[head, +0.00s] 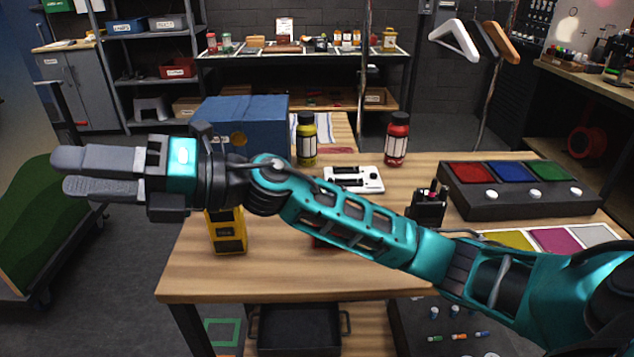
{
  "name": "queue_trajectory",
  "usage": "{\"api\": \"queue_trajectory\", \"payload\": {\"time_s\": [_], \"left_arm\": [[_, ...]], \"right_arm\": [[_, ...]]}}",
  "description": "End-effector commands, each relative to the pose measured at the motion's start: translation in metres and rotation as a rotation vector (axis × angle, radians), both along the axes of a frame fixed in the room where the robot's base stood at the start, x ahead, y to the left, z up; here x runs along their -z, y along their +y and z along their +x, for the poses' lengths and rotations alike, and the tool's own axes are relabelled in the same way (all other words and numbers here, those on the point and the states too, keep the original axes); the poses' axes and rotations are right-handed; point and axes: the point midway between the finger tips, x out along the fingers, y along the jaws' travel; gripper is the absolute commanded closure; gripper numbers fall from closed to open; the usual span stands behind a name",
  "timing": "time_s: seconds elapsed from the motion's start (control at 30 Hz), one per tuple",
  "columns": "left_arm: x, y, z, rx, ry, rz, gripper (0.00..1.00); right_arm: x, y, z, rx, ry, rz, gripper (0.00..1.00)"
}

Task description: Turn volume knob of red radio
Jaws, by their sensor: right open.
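My right arm reaches across the table from the right. My right gripper (66,172) is at the far left, past the table's left edge, pointing left with its two fingers slightly apart and nothing between them. No red radio or volume knob can be made out clearly. A small dark red patch (322,242) shows just under my right forearm at the middle of the table; the arm hides most of it, so I cannot tell what it is. My left gripper is not in view.
On the wooden table (290,275) stand a yellow device (228,232), a blue box (255,115), yellow (306,140) and red (397,140) bottles, a white device (355,180), a black holder (428,208) and a panel with coloured pads and white buttons (520,205).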

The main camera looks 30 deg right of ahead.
Motion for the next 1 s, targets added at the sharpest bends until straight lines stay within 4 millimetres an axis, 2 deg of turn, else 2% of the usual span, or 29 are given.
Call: {"api": "queue_trajectory", "payload": {"time_s": [0.07, 0.17, 0.27, 0.37, 0.4, 0.47, 0.5, 0.6, 0.7, 0.83, 1.0], "left_arm": [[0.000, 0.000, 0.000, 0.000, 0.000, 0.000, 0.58], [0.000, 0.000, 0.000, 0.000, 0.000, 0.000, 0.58], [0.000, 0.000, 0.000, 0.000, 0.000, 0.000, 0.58], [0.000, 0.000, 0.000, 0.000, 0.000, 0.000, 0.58], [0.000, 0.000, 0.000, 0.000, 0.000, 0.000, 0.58], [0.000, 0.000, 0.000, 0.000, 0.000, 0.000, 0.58], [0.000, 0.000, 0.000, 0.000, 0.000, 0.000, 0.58], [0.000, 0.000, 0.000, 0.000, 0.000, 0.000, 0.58], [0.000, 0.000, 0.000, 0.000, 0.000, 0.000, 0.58], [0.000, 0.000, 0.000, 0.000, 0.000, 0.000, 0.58], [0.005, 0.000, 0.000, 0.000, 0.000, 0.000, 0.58]], "right_arm": [[0.012, 0.003, -0.003, -0.085, -0.134, -0.203, 0.57], [0.035, -0.007, -0.001, -0.182, -0.261, -0.470, 0.57], [0.057, -0.035, 0.009, -0.257, -0.346, -0.752, 0.57], [0.072, -0.081, 0.024, -0.310, -0.380, -1.040, 0.57], [0.074, -0.104, 0.031, -0.325, -0.376, -1.156, 0.57], [0.073, -0.141, 0.039, -0.341, -0.356, -1.323, 0.57], [0.070, -0.166, 0.044, -0.347, -0.330, -1.426, 0.57], [0.055, -0.224, 0.048, -0.353, -0.247, -1.643, 0.57], [0.039, -0.268, 0.046, -0.353, -0.155, -1.790, 0.57], [0.025, -0.299, 0.041, -0.353, -0.075, -1.885, 0.57], [0.033, -0.306, 0.039, -0.359, -0.050, -1.908, 0.57]]}}
